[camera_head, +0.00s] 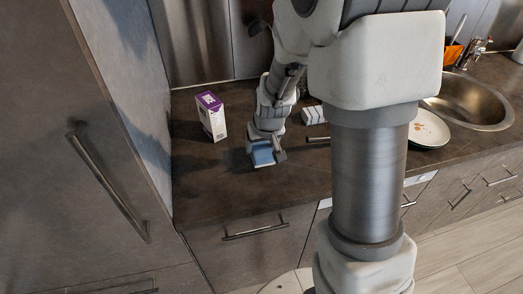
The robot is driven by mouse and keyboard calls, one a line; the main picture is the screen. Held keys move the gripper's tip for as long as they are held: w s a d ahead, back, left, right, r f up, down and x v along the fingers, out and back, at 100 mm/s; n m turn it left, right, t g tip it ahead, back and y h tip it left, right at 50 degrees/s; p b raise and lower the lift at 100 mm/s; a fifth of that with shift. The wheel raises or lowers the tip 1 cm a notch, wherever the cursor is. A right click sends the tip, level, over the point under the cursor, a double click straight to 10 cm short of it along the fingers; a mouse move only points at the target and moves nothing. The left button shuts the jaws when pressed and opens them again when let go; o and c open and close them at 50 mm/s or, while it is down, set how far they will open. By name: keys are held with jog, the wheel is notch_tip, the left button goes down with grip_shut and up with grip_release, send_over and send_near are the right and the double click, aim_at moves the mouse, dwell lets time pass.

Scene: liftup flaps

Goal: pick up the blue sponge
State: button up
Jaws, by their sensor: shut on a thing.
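The blue sponge (262,154) is at the end of my arm, over the dark countertop (228,180) near its front edge. My gripper (267,150) points down and is shut on the sponge. The fingers hide part of the sponge. I cannot tell whether the sponge touches the counter or is a little above it.
A white and purple carton (211,117) stands left of my gripper. A white item (313,115) lies to the right, partly behind my arm. A plate (429,129) and a sink (470,100) are farther right. A tall cabinet (75,150) bounds the left.

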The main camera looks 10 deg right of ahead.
jog(key=s+d+r+b, duration=0.1)
jog(key=s+d+r, duration=0.5)
jog(key=d+r, duration=0.2)
jog(key=shift+d, duration=1)
jog(key=shift+r, duration=0.1)
jog(key=o, duration=0.8)
jog(key=c, duration=0.6)
jog(key=shift+o, duration=0.2)
jog(key=shift+s, duration=0.1)
